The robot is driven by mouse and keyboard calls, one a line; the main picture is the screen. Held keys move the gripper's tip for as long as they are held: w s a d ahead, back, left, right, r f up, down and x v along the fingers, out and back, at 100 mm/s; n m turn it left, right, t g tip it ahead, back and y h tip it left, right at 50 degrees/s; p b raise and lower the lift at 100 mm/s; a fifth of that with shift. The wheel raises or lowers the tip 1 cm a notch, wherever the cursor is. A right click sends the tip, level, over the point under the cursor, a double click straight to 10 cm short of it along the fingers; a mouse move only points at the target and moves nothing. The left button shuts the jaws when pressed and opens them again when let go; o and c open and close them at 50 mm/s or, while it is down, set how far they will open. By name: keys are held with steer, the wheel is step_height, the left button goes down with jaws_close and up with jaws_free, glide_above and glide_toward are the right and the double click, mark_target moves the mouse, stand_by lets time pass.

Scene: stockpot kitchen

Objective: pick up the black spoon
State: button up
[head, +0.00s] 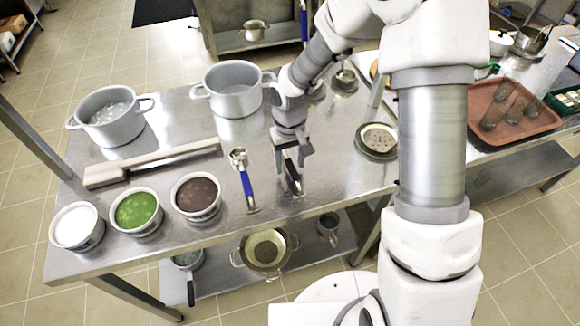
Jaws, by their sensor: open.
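My gripper (292,158) points down over the middle of the steel table, its jaws open. A slim dark item, which looks like the black spoon (293,181), lies on the table right below and in front of the jaws. Its upper part is hidden by the gripper, so I cannot tell whether the fingers are around it or above it. A ladle with a blue handle (246,184) and a metal bowl lies just to the left, apart from the gripper.
The steel table (320,190) carries two grey pots (110,118) (233,90) at the back left. A long board (150,165) and several filled bowls (138,212) stand left. A brown tray (545,122) with glasses is farther right.

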steer(key=shift+f, duration=0.4)
steer(key=shift+c, duration=0.2)
jaws_close()
stand_by(1.0)
